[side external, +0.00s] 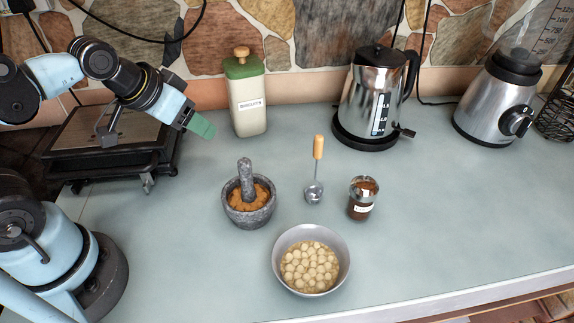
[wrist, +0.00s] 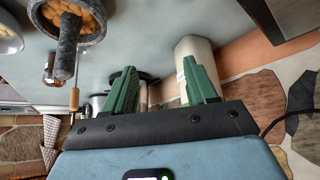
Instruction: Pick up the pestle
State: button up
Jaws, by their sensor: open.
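In the wrist view the pestle (wrist: 68,50) shows at the upper left, resting in the mortar (wrist: 97,10). The pestle's lower end is hidden in the powder.
A biscuit tin (side external: 247,100) stands behind the mortar. A spoon with a wooden handle (side external: 318,148), a small jar (side external: 362,205) and a metal bowl of round pale pieces (side external: 290,238) are to the right. A kettle (side external: 372,90) and blender (side external: 495,100) stand farther back.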

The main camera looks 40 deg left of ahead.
aim_at(247, 179)
jog(key=d+r+g, duration=0.1)
jog(key=d+g, duration=0.1)
jog(key=d, duration=0.2)
jog(key=d+r+g, duration=0.2)
jog(key=d, duration=0.2)
jog(key=d+r+g, duration=0.1)
jog(key=d+g, duration=0.1)
jog(key=d, duration=0.2)
jog(key=shift+r+g, duration=0.25)
jog(key=shift+g, duration=0.15)
jog(key=shift+d+f, duration=0.15)
jog(key=shift+f, duration=0.35)
jog(key=shift+w+f, duration=0.2)
jog(key=shift+f, duration=5.3)
jog(key=shift+c, duration=0.2)
grip_shut()
jog(key=shift+r, duration=0.15)
